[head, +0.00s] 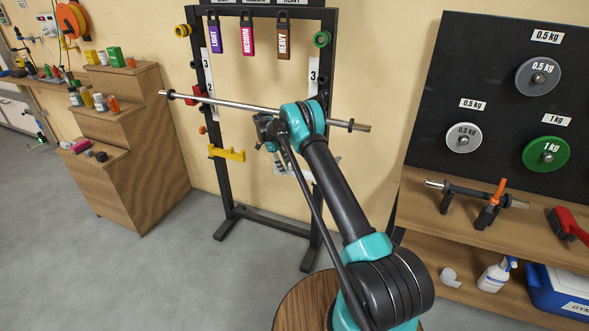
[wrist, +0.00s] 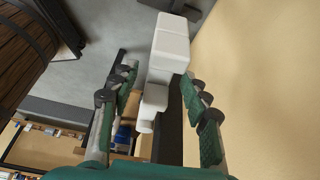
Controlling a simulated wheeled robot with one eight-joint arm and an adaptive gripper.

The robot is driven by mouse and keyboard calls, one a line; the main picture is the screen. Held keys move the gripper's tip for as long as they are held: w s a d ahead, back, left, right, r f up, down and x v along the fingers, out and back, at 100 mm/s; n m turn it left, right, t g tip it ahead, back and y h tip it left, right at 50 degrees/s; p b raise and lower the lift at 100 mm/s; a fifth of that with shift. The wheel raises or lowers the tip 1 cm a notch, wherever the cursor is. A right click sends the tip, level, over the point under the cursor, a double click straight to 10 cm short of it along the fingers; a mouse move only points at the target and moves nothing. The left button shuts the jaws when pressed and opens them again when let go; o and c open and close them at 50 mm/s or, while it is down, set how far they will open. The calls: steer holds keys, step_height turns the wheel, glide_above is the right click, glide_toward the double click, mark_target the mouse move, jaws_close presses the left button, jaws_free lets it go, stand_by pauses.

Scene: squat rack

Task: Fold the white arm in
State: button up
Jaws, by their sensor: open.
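The white arm (wrist: 170,48) shows in the wrist view as a blocky white piece with a narrower stub at its lower end, beside a dark upright. My gripper (wrist: 160,76) is open, with one finger on each side of the white arm. A gap shows on the left; I cannot tell whether the right finger touches it.
The black rack (head: 212,120) carries a long steel bar (head: 235,105) across its front and a yellow arm (head: 227,154) on its left upright. Coloured bands (head: 248,38) hang above. Wooden steps (head: 125,150) stand left, a shelf with plates (head: 540,76) right. The grey floor at left is clear.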

steer(key=a, duration=0.1)
steer(key=w+a, duration=0.1)
steer(key=a, duration=0.1)
steer(key=w+a, duration=0.1)
steer(key=a, duration=0.1)
steer(key=shift+a, duration=0.2)
steer(key=shift+c, duration=0.5)
